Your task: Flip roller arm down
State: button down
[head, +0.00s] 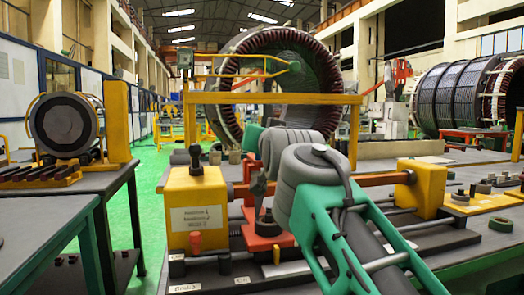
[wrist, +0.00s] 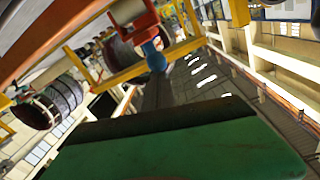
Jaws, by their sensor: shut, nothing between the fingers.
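A winding fixture stands on the dark bench in the head view, with a labelled yellow block (head: 196,213) at left and another yellow block (head: 421,187) at right. An orange-red bar (head: 380,180) runs between them. An orange-red bracket (head: 263,243) with a dark knob stands at the middle, partly hidden by my arm; I cannot tell surely which part is the roller arm. My gripper (wrist: 165,135) shows as a green block with a dark edge in the wrist view, shut and empty. In the head view it is mostly hidden behind my grey wrist. I cannot tell whether it touches the fixture.
A large stator ring (head: 230,100) stands behind a yellow frame (head: 272,98). Another large winding (head: 455,95) stands at right. A small motor (head: 63,125) sits on the left table. Loose parts (head: 480,188) lie on the bench at right. Green floor is clear at left.

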jog(key=shift+s+f+b, duration=0.25)
jog(key=shift+f+b, duration=0.1)
jog(key=shift+f, duration=0.2)
jog(key=shift+w+f, duration=0.1)
jog(key=shift+f, duration=0.25)
notch_tip(320, 180, up, 5)
jog(key=d+p, duration=0.1)
jog(key=p, duration=0.3)
jog(key=s+f, duration=0.1)
jog(key=s, duration=0.8)
jog(key=shift+s+d+f+b, duration=0.3)
jog(key=shift+d+f+b, duration=0.05)
jog(key=shift+d+f, duration=0.1)
